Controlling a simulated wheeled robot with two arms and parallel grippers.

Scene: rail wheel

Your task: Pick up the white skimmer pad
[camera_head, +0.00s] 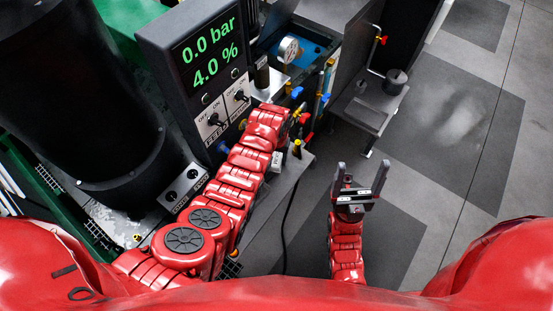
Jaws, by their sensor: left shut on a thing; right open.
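I cannot make out a white skimmer pad for certain. A small pale block (277,161) shows beside my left forearm, at the edge of the grey bench; I cannot tell whether it is the pad. My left arm reaches up across the panel front to the valves and fittings. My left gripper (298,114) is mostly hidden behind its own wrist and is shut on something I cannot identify. My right gripper (361,168) is open and empty, fingers pointing up the picture, above the dark floor and clear of the machine.
A control panel (205,75) reads 0.0 bar and 4.0 %, with switches below. A large black cylinder (85,100) fills the left. A small grey stand (370,105) is at upper right. Floor at right is free.

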